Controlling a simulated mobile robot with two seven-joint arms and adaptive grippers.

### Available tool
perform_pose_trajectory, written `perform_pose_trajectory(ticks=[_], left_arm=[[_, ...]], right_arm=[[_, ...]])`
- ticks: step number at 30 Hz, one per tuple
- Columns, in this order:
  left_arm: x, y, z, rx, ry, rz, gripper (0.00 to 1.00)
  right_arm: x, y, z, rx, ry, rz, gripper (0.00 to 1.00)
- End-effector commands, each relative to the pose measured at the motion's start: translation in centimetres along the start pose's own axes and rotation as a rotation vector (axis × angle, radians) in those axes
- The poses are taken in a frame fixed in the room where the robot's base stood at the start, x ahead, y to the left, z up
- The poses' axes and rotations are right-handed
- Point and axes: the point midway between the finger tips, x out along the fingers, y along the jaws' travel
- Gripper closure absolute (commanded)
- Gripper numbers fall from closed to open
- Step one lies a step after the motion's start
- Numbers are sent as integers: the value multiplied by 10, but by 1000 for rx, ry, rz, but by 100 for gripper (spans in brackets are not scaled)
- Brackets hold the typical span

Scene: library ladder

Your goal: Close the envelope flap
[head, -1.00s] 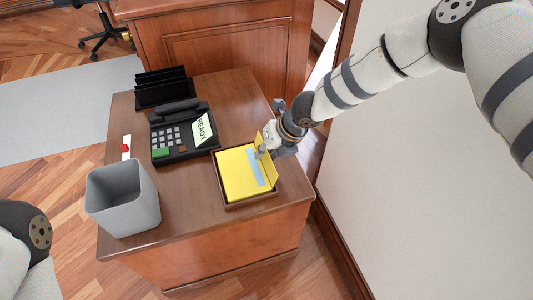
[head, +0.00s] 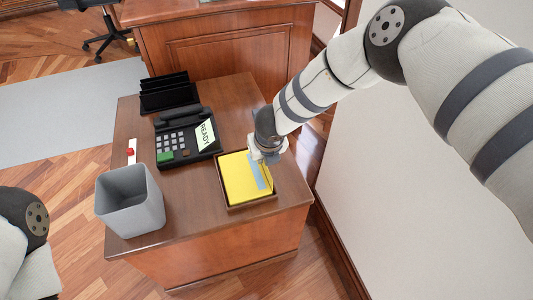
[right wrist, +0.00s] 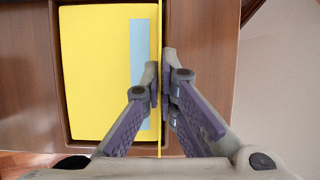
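The yellow envelope (head: 239,178) lies in a shallow brown tray (head: 222,194) on the wooden desk; a pale blue strip (head: 256,171) runs along its right side. It also shows in the right wrist view (right wrist: 95,75). Its flap (right wrist: 160,35) stands up on the right side, seen edge-on as a thin yellow line. My right gripper (right wrist: 159,72) has one finger on each side of the flap, with the fingertips closed against it. In the head view my right gripper (head: 266,154) covers the flap's far part. My left gripper is out of view.
A black phone (head: 187,136) with a READY screen sits left of the tray, with a black file rack (head: 168,95) behind it. A grey bin (head: 130,203) stands at the desk's left front. A pale wall (head: 390,190) is close on the right.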

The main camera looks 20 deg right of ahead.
Motion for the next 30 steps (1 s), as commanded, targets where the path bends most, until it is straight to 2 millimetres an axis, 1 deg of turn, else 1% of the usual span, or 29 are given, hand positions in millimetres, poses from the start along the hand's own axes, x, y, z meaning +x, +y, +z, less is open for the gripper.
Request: perform_pose_trajectory(ticks=[1, 9, 15, 21, 30], left_arm=[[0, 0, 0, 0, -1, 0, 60], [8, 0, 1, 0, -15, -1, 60], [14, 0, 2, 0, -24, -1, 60], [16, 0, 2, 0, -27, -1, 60], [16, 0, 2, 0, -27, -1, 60]], right_arm=[[1, 3, 0, -14, 0, -30, 100], [4, 10, -3, -80, 3, -192, 100], [5, 14, -3, -110, 2, -267, 100], [4, 15, -2, -125, 3, -303, 100], [4, 15, -2, -127, 3, -309, 100]])
